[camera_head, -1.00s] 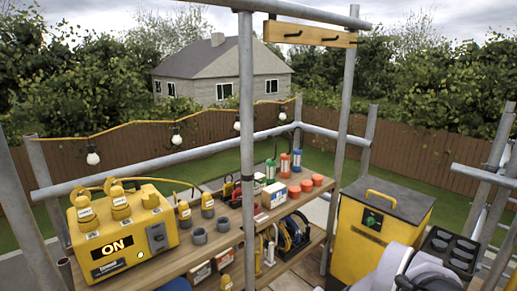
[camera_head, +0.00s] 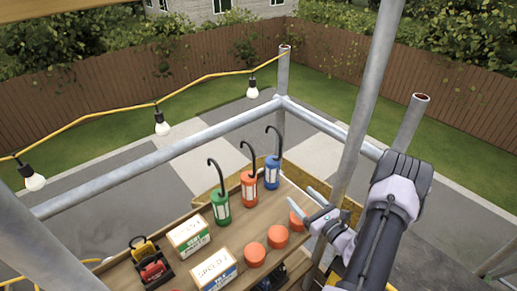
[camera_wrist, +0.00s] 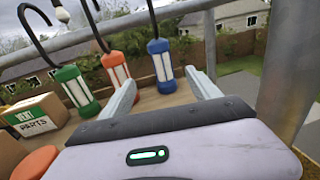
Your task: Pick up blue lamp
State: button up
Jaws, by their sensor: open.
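The blue lamp (camera_head: 272,172) stands upright with a black hook on the far right corner of the wooden shelf. In the wrist view the blue lamp (camera_wrist: 161,66) is ahead of my gripper, roughly between the two fingers' lines and beyond their tips. My gripper (camera_head: 312,194) is open and empty, to the right of and nearer than the lamp. In the wrist view its fingers (camera_wrist: 165,88) are spread apart. A red lamp (camera_head: 249,188) and a green lamp (camera_head: 220,207) stand in a row to the left of the blue one.
Several orange-red round pieces (camera_head: 278,236) and two boxes, one green-labelled (camera_head: 189,236) and one blue-labelled (camera_head: 215,270), sit on the shelf (camera_head: 230,236). A scaffold pole (camera_head: 362,100) rises right of the lamp beside my arm. A rail (camera_head: 160,168) runs behind the shelf.

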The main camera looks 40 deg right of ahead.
jog(key=b, duration=0.2)
send_near(276, 171)
jog(key=w, duration=0.3)
jog(key=w+b, duration=0.1)
jog(key=w, duration=0.3)
jog(key=w+b, duration=0.1)
jog(key=w, duration=0.2)
jog(key=shift+w+d, duration=0.2)
jog(key=shift+d, duration=0.1)
jog(key=shift+r, duration=0.15)
grip_shut()
